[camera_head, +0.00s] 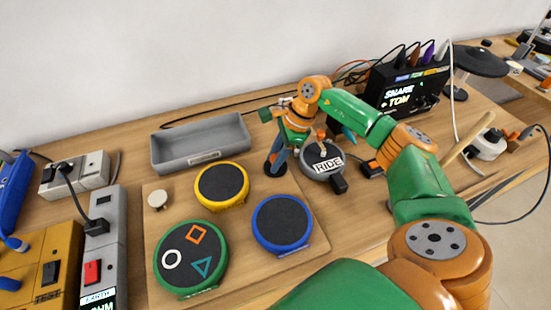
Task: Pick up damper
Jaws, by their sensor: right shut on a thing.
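My right gripper (276,158) reaches in over the back right of the wooden board, pointing down. It is shut on a small dark object (275,169), mostly hidden by the fingers; I cannot tell whether this is the damper. A small pale round disc (157,198) sits apart on the board's left side, and I cannot tell whether it is a damper either. My left gripper is not in view.
The board (238,240) holds yellow (222,184), blue (282,221) and green (190,257) round pads. A grey RIDE pad (322,160) stands just right of my gripper. An empty grey tray (200,143) lies behind the board. A black SNARE TOM box (405,92) stands back right.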

